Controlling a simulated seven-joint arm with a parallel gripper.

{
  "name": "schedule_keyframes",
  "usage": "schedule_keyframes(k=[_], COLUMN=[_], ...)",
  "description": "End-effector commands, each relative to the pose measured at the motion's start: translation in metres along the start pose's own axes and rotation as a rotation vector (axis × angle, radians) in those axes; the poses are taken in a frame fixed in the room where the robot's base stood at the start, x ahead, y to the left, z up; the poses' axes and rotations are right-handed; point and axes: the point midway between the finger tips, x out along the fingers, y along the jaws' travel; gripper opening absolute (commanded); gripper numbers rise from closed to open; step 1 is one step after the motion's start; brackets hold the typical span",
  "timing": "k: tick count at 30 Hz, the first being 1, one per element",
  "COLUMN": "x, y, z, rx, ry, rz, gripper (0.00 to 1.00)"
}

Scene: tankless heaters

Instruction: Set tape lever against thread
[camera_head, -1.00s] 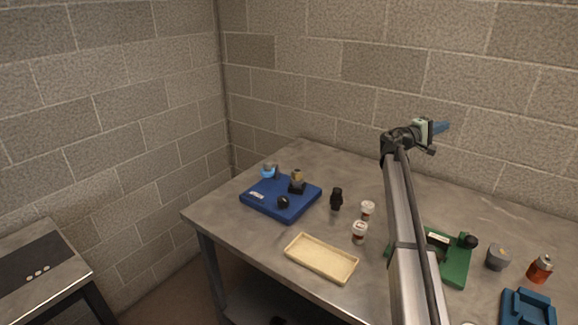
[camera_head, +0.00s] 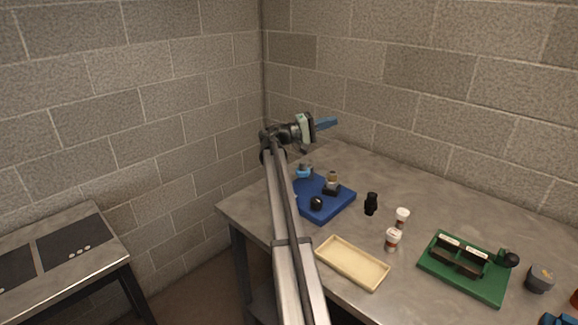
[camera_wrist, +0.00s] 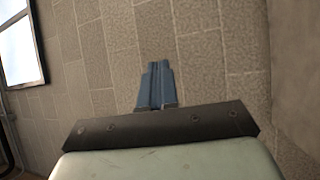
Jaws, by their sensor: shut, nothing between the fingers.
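My gripper (camera_head: 326,123) is raised above the back left of the workbench, its blue fingers shut and empty. The fingers also show in the wrist view (camera_wrist: 157,86), with only wall behind them. I cannot tell which part is the tape lever or the thread. My gripper touches none of them.
A cream tray (camera_head: 352,264) lies at the bench front. A black fitting (camera_head: 371,203) and two white containers (camera_head: 402,216) (camera_head: 393,239) stand mid-bench. A green fixture (camera_head: 464,268) and a grey part (camera_head: 540,278) are at the right. Block walls close the back and left.

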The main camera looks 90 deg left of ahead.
Motion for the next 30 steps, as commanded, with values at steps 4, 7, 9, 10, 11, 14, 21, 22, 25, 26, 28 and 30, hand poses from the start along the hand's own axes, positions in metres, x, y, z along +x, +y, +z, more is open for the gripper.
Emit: schedule_keyframes(k=[4, 7, 9, 10, 11, 14, 21, 22, 25, 26, 28, 30], x=[-0.08, -0.13, -0.165, -0.18, -0.194, -0.239, -0.28, -0.282, -0.286, -0.287, -0.287, -0.287], y=[0.014, 0.021, 0.022, 0.019, 0.014, -0.017, -0.08, -0.084, -0.092, -0.093, -0.093, -0.093], z=[-0.018, -0.025, -0.028, -0.029, -0.029, -0.027, -0.018, -0.017, -0.016, -0.016, -0.016, -0.016], rx=[0.029, 0.046, 0.052, 0.051, 0.047, 0.01, -0.078, -0.084, -0.096, -0.097, -0.098, -0.098], ry=[0.015, 0.02, 0.025, 0.026, 0.028, 0.032, 0.033, 0.033, 0.033, 0.033, 0.032, 0.032], rz=[-0.001, -0.004, -0.013, -0.02, -0.03, -0.081, -0.177, -0.183, -0.194, -0.196, -0.198, -0.198], gripper=[0.0, 0.0, 0.0, 0.0, 0.0, 0.0, 0.0, 0.0, 0.0, 0.0, 0.0, 0.0])
